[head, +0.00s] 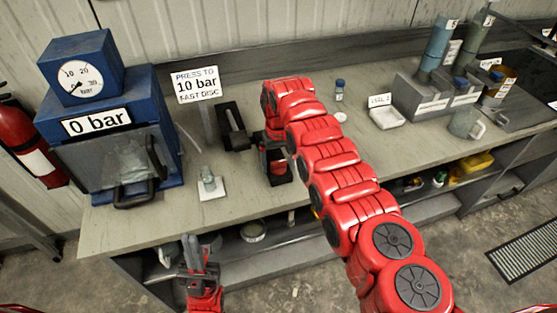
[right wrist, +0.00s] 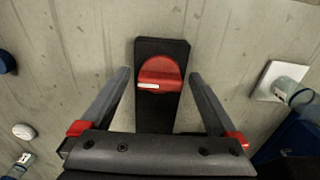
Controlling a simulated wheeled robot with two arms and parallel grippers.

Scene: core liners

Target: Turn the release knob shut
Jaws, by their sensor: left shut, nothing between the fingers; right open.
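The release knob (right wrist: 160,73) is a round red dial with a white pointer mark, on a long black plate (right wrist: 160,47). In the right wrist view the mark lies roughly sideways, on the left half of the knob. My right gripper (right wrist: 165,82) is open, with one finger on each side of the plate, apart from the knob. In the head view the right gripper (head: 275,150) is above the bench, and the knob (head: 279,168) is partly hidden below it. My left gripper (head: 190,242) is shut and empty, in front of the bench edge.
The blue press (head: 110,140) reads 0 bar at the left. A sign (head: 196,85) reads "PRESS TO 10 bar". A black fixture (head: 234,130) and a clear piece on a white square (head: 210,188) stand nearby. A white tray (head: 385,116) and grey rack (head: 430,98) are right.

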